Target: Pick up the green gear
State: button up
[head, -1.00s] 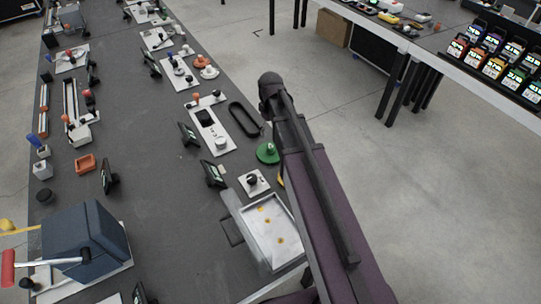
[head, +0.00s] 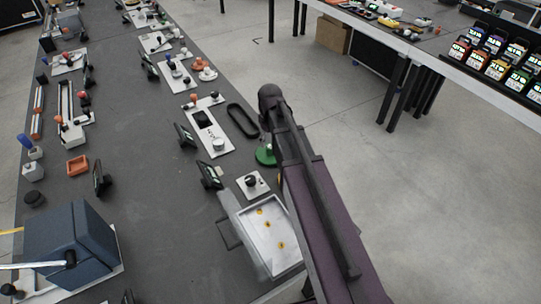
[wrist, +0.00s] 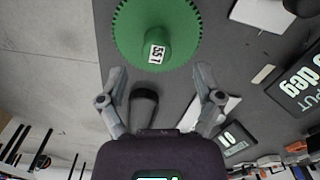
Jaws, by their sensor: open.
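The green gear (head: 264,155) lies on the dark table near its right edge in the head view, partly covered by my arm. In the wrist view the green gear (wrist: 180,22) is at the top, with a raised hub carrying a small white label marked 155. My gripper (wrist: 161,80) is open, with its two fingers spread below the gear in that view. Nothing is between the fingertips, and they look apart from the gear. My fingertips cannot be made out in the head view.
A white tray (head: 283,258) and a knob on a white plate (head: 252,184) are close to the gear. A black oval loop (head: 243,121) and a white panel (head: 218,141) lie beyond it. Small dark screens stand to the left. Open floor is to the right.

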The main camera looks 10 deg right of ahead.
aim_at(270, 147)
dwell(0.3)
jog(key=f+b, duration=0.3)
jog(key=shift+w+d+f, duration=0.1)
jog(key=shift+w+f, duration=0.05)
jog(key=shift+w, duration=0.1)
jog(key=shift+f+b, duration=0.95)
jog(key=shift+b, duration=0.15)
grip_shut()
